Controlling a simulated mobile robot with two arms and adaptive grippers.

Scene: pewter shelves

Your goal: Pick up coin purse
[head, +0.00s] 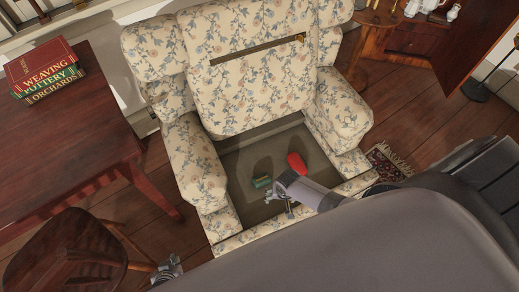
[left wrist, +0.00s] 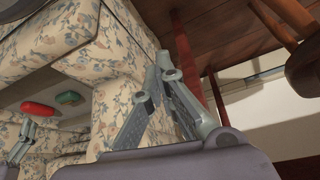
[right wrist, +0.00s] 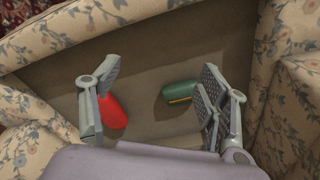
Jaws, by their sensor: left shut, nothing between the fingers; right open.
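A green boxy thing with a yellow stripe (head: 262,182) and a red rounded thing (head: 297,163) lie apart on the grey seat of the floral armchair (head: 248,118). I cannot tell for sure which is the coin purse. My right gripper (head: 281,204) is open and empty over the seat. In the right wrist view its fingers (right wrist: 160,70) are spread, with the red thing (right wrist: 112,112) partly hidden behind the left finger and the green thing (right wrist: 181,92) near the right finger. My left gripper (head: 172,267) is shut and empty, beside the chair's front left; its fingers (left wrist: 164,70) show in its wrist view.
The armchair's padded arms and back enclose the seat. A dark red table (head: 62,130) with stacked books (head: 44,70) stands at left, a wooden chair (head: 65,255) at lower left. A small rug (head: 388,163) lies on the floor at right. A wooden cabinet (head: 418,42) stands behind.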

